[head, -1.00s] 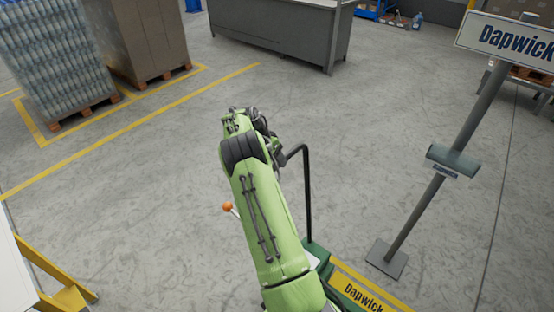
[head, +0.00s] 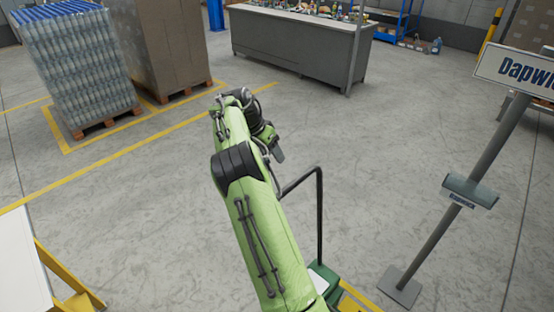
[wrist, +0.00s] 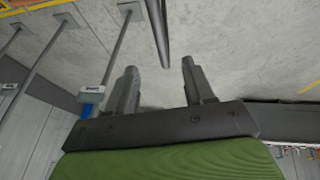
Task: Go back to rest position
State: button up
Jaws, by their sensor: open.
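My green arm reaches forward over the bare floor in the head view, folded at its black elbow joint. My gripper (head: 279,156) is small and partly hidden at the arm's far end, so its fingers are hard to make out there. In the wrist view my gripper (wrist: 158,80) shows two dark fingers standing well apart. Nothing is between the fingertips except distant floor and a dark pole that crosses the background. The gripper touches nothing.
A sign post (head: 436,225) stands at right. Wrapped bottles on a pallet (head: 73,65) and a tall brown pallet load (head: 165,45) stand at back left. A long grey counter (head: 295,52) is at the back. A white-topped table (head: 20,262) is at lower left. The floor between is clear.

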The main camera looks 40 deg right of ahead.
dwell(0.5)
jog(key=s+a+r+n+t+y, duration=0.35)
jog(key=s+a+r+n, duration=0.5)
jog(key=a+r, duration=0.6)
jog(key=s+a+f+n+t, duration=0.2)
jog(key=s+a+n, duration=0.2)
jog(key=s+a, duration=0.3)
jog(key=s+a+f+n+t+y, duration=0.1)
jog(key=s+a+n, duration=0.3)
jog(key=s+a, duration=0.4)
jog(key=s+f, duration=0.1)
jog(key=s, duration=0.5)
jog(key=shift+a+f+t, duration=0.2)
jog(key=shift+f+t, duration=0.15)
jog(key=shift+s, duration=0.1)
